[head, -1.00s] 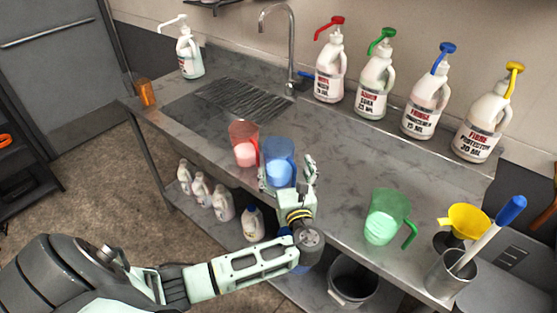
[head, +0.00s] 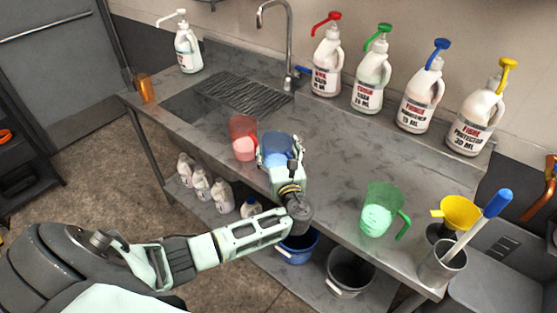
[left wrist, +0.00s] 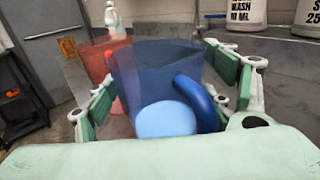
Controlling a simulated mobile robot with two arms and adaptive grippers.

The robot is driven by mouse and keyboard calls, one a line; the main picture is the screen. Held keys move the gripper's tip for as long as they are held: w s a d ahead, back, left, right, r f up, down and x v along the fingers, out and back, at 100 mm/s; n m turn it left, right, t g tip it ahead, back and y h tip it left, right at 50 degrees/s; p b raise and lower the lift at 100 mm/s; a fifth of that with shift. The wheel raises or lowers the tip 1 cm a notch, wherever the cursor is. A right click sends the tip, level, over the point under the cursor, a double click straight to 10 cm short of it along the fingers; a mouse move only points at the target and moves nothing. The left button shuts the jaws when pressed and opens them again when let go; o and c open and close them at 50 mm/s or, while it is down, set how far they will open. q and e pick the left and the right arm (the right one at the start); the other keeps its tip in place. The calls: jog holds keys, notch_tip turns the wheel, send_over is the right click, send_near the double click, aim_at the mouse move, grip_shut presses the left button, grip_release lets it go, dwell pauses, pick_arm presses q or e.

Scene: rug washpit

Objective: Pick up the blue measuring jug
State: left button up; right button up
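The blue measuring jug (head: 277,143) stands on the steel counter (head: 330,170), just right of a red jug (head: 243,138). It is see-through and has pale contents low inside. My left gripper (head: 280,160) is at the jug's near side, with fingers on either side of it. In the left wrist view the blue jug (left wrist: 155,80) sits between the two spread fingers (left wrist: 165,90), its handle turned toward the camera and right. Small gaps seem to show beside the pads, and I see no firm grip. My right gripper is not in view.
A green jug (head: 378,210), a yellow funnel (head: 459,213) and a steel cup (head: 441,266) with a blue-handled tool stand to the right. Several pump bottles line the wall. The tap (head: 289,45) and sink grid (head: 243,93) are behind. Buckets (head: 350,272) stand below.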

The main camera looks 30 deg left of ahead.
pick_arm(q)
jog(key=c, duration=0.9)
jog(key=shift+r, duration=0.1)
